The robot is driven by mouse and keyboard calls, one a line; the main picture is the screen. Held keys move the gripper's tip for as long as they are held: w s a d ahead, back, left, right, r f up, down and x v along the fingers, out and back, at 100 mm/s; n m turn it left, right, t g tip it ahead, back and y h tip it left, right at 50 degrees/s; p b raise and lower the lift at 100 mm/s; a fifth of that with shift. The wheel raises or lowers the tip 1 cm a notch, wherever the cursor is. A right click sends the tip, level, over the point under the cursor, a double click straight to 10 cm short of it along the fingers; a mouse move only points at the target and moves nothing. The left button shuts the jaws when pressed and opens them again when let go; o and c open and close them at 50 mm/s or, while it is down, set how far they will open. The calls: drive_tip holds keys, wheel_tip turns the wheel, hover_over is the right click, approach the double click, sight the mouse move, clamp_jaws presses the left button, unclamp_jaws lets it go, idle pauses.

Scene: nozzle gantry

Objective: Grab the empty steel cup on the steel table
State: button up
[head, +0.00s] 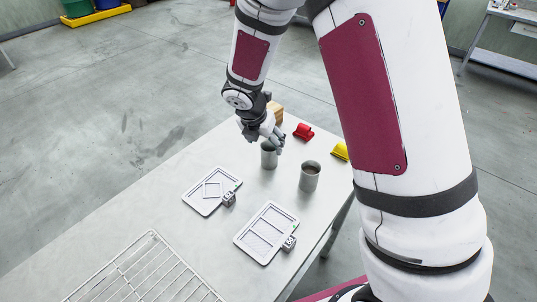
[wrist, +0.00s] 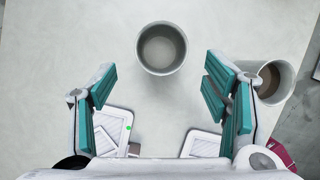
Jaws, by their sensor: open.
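The empty steel cup (head: 268,158) stands upright on the steel table (head: 130,222), just below my gripper (head: 273,138). In the wrist view the empty cup (wrist: 161,48) shows from above with a plain grey inside, ahead of and between the fingers. My gripper (wrist: 160,88) is open, with teal pads apart and nothing between them. A second steel cup (head: 310,178) with brown contents stands to the right. In the wrist view this second cup (wrist: 281,83) is partly hidden behind the right finger.
Two white trays (head: 190,194) (head: 244,239) with small grey blocks lie toward the front. A wire rack (head: 150,270) is at the front left. A red object (head: 303,132), a yellow object (head: 340,151) and a wooden block (head: 276,113) sit near the far end.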

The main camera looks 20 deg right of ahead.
sight(267, 147)
drive_tip(key=x, duration=0.4)
drive_tip(key=shift+f, duration=0.1)
drive_tip(key=shift+w+d+p+x, duration=0.15)
drive_tip(key=shift+d+p+x, duration=0.05)
drive_tip(key=shift+x, duration=1.15)
drive_tip(key=shift+w+d+p+x, duration=0.15)
drive_tip(key=shift+p+x, duration=0.05)
drive_tip(key=shift+x, duration=1.15)
drive_tip(key=shift+r, duration=0.25)
drive_tip(key=c, duration=1.4)
